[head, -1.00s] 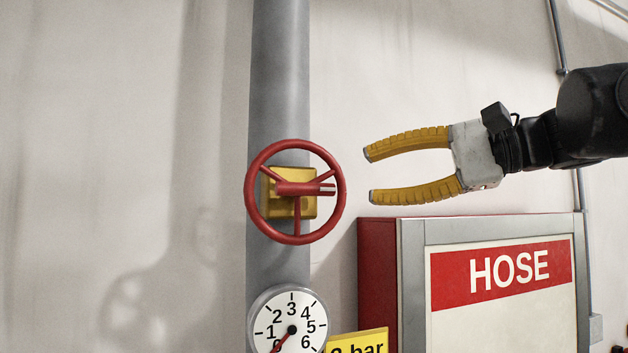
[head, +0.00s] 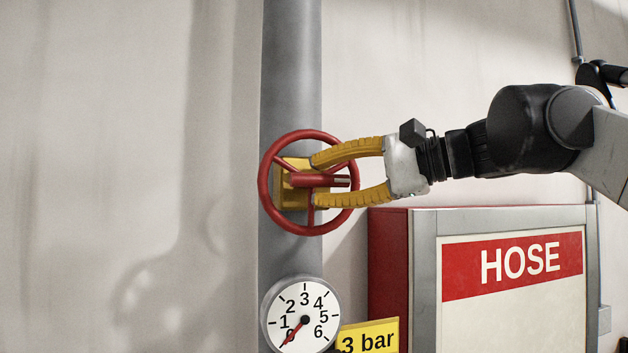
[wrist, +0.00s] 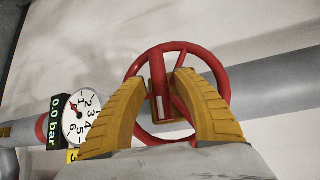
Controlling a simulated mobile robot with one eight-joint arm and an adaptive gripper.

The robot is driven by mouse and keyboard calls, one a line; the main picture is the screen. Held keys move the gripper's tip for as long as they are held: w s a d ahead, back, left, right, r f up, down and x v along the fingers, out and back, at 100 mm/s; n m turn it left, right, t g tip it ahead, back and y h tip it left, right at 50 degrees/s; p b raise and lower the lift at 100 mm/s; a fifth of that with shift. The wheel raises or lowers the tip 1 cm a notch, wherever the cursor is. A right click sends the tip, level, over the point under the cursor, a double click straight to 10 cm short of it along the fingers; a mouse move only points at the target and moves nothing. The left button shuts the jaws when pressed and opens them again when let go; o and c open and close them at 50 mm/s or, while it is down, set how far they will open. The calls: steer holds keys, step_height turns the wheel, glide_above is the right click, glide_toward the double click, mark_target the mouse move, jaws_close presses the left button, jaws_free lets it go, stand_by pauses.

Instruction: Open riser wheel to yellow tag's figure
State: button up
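The red riser wheel (head: 268,208) is mounted on the grey vertical pipe (head: 290,60), with a yellow block (head: 290,195) behind its hub. My gripper (head: 314,181) is open, its two yellow fingers reaching over the wheel's right side, one above and one below the hub stem. In the wrist view the wheel (wrist: 226,82) shows between and beyond the fingers; contact cannot be told. The gauge (head: 318,306) below has its red needle near 0. A wrist-view digital readout (wrist: 55,120) reads 0.0 bar. The yellow tag (head: 368,338) reads 3 bar.
A red and grey hose cabinet (head: 390,270) labelled HOSE stands right of the pipe, below my arm. The wall left of the pipe is clear. A thin pipe (head: 576,30) runs down the wall at the right.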

jaws_close()
steer(key=shift+f+m+t+y+b, duration=0.2)
steer(key=shift+m+t+y+b, duration=0.1)
steer(key=shift+m+y+b, duration=0.3)
steer(key=shift+r+m+y, duration=0.2)
steer(key=shift+m+y, duration=0.1)
steer(key=shift+o, duration=1.5)
jaws_free()
steer(key=shift+a, duration=0.1)
steer(key=v, duration=1.2)
